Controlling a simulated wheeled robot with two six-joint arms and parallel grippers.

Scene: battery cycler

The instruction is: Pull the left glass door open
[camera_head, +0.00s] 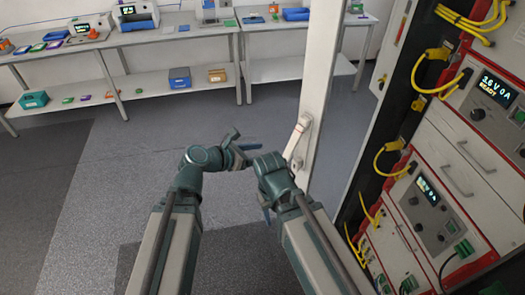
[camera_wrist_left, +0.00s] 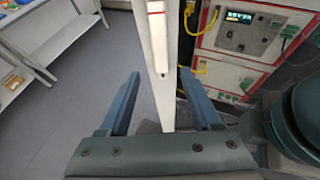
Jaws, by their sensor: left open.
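The left glass door shows as a tall white frame edge (camera_head: 318,75) with floor visible between it and the rack. A pale handle (camera_head: 297,139) sits low on it. My left gripper (camera_head: 243,150) is open, left of the handle in the head view. In the left wrist view its two blue fingers (camera_wrist_left: 160,100) lie on either side of the white door edge (camera_wrist_left: 172,95) and handle (camera_wrist_left: 157,38). I cannot tell whether they touch it. My right arm bends beside the left gripper. Its fingers cannot be made out clearly.
The rack (camera_head: 470,165) on the right holds battery cyclers with lit displays and yellow cables (camera_head: 432,80). Workbenches (camera_head: 150,38) with instruments and a lower shelf (camera_head: 120,85) with bins line the back. The floor (camera_head: 110,200) on the left is clear.

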